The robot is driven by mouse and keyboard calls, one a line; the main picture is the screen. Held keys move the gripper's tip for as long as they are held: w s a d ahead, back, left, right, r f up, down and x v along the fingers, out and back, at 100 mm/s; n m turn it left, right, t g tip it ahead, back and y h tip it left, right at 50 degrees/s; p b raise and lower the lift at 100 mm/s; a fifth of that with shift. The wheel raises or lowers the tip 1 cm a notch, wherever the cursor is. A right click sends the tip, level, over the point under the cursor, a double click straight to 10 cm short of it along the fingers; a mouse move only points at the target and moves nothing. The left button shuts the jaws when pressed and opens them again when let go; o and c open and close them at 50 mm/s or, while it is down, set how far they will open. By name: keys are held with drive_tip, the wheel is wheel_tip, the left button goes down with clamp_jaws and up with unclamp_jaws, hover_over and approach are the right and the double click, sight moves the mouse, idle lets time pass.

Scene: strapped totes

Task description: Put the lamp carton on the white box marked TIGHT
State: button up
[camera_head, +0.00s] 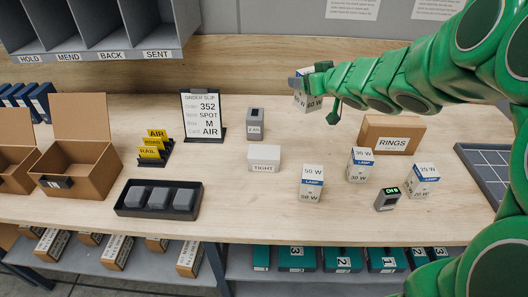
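The white box marked TIGHT (264,154) stands on the middle of the table, its top bare. A white and blue lamp carton (307,102), with "60 W" readable, is at my gripper (308,82), partly hidden by it. My gripper is shut on this carton and holds it tilted, behind and to the right of the TIGHT box and apart from it. Other lamp cartons stand on the table: a 50 W one (311,184), a 30 W one (359,164) and a 25 W one (421,181).
A brown RINGS box (391,134) stands at right, with a small device (387,199) before it. A grey block (255,124) stands behind the TIGHT box. An order sign (203,116), a black tray (126,209) and open cartons (78,166) are at left.

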drive_tip(key=shift+s+a+r+n+g+y, duration=0.2)
drive_tip(key=shift+s+a+n+g+y, duration=0.15)
drive_tip(key=shift+s+a+n, duration=0.4)
drive_tip(key=s+a+f+n+g+y, duration=0.2)
drive_tip(key=s+a+n+g, duration=0.15)
drive_tip(key=s, duration=0.35)
drive_tip(key=s+a+f+n+g+y, duration=0.2)
drive_tip(key=s+a+y, duration=0.15)
drive_tip(key=s, duration=0.25)
hover_over(259, 150)
drive_tip(key=shift+f, duration=5.2)
drive_tip(key=shift+f+h, duration=0.3)
drive_tip(key=shift+f, duration=1.05)
drive_tip(key=shift+f, duration=0.15)
drive_tip(key=o, duration=1.1)
